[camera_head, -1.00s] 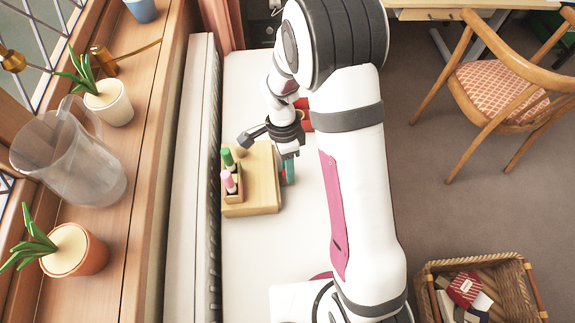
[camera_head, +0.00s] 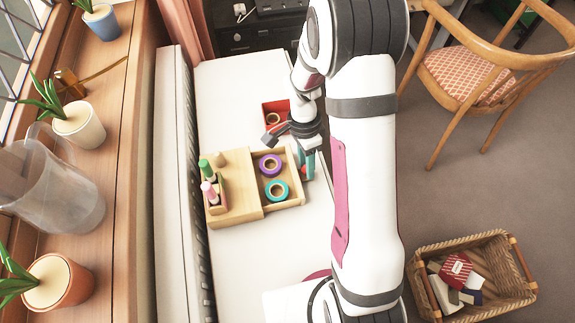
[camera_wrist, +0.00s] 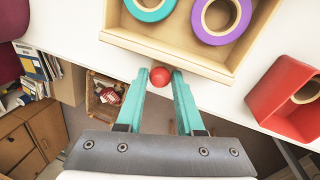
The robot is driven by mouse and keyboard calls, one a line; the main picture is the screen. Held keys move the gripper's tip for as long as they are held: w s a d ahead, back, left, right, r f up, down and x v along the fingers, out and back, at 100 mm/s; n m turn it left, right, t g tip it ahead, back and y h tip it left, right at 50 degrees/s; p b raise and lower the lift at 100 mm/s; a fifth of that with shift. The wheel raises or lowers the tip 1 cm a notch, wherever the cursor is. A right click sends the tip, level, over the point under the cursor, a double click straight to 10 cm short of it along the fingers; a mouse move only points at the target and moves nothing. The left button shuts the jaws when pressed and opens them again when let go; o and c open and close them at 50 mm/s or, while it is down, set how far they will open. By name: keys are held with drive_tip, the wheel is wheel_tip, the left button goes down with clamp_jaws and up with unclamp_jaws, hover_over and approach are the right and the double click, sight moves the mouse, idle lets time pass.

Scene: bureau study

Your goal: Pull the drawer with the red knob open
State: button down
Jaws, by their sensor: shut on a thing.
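The wooden drawer box (camera_head: 234,214) stands on the white table, and its drawer (camera_head: 298,193) is pulled out to the right. A purple tape roll (camera_head: 270,165) and a teal tape roll (camera_head: 277,190) lie in the open drawer; both show in the wrist view, the purple (camera_wrist: 222,37) and the teal (camera_wrist: 150,18). The red knob (camera_wrist: 160,77) on the drawer front (camera_wrist: 170,50) is between the teal fingertips of my gripper (camera_wrist: 160,84), which is shut on it. In the head view my gripper (camera_head: 306,165) is at the drawer's front.
A red open box (camera_head: 276,112) stands behind the drawer and shows close by at the right of the wrist view (camera_wrist: 275,90). Small bottles (camera_head: 207,180) stand on the box. A wicker basket (camera_head: 475,275) is on the floor. The table behind is clear.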

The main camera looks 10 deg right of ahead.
drive_tip(key=shift+d, duration=0.15)
drive_tip(key=c, duration=0.5)
unclamp_jaws()
drive_tip(key=shift+c, duration=0.2)
wheel_tip(320, 180, up, 16)
drive_tip(key=w, duration=0.3)
drive_tip(key=shift+a+f, duration=0.25)
drive_tip(key=shift+a, duration=0.05)
drive_tip(key=s+a+r+n, duration=0.1)
drive_tip(key=s+a+n, duration=0.1)
drive_tip(key=s, duration=0.5)
drive_tip(key=s+a+r+n+t+y, duration=0.1)
drive_tip(key=s+n, duration=0.3)
drive_tip(key=s, duration=0.4)
drive_tip(key=s+a+r+n+t+y, duration=0.1)
drive_tip(key=s+a+n, duration=0.2)
drive_tip(key=s, duration=0.4)
drive_tip(key=shift+s+r+n, duration=0.25)
drive_tip(key=shift+n, duration=0.25)
